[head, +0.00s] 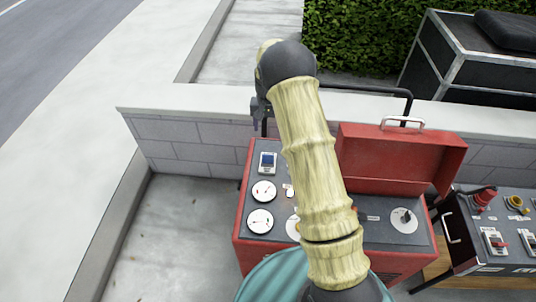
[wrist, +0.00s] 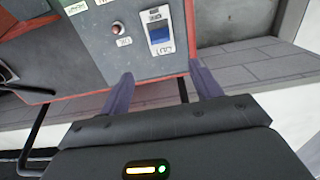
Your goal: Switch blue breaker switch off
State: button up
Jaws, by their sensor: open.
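The blue breaker switch (head: 267,162) sits at the upper left of the grey panel on a red machine (head: 242,225). In the wrist view the switch (wrist: 160,36) is a blue rocker in a pale frame, upright on the panel, ahead of my fingertips and roughly between them. My gripper (wrist: 161,70) is open and empty, with its two fingers spread apart. It appears apart from the switch. In the head view my arm covers the middle of the panel, and my gripper is mostly hidden behind the wrist.
Two round gauges (head: 262,192) lie below the switch. A round knob (wrist: 119,28) is beside it in the wrist view. A red lid (head: 400,155) stands open behind the panel. A low block wall (head: 190,135) runs behind. A second switch box (head: 500,235) stands at right.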

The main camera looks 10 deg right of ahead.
aim_at(268, 155)
notch_tip(268, 155, down, 16)
jog(key=shift+f+p, duration=0.1)
jog(key=shift+p, duration=1.1)
jog(key=shift+c, duration=0.2)
jog(key=c, duration=0.9)
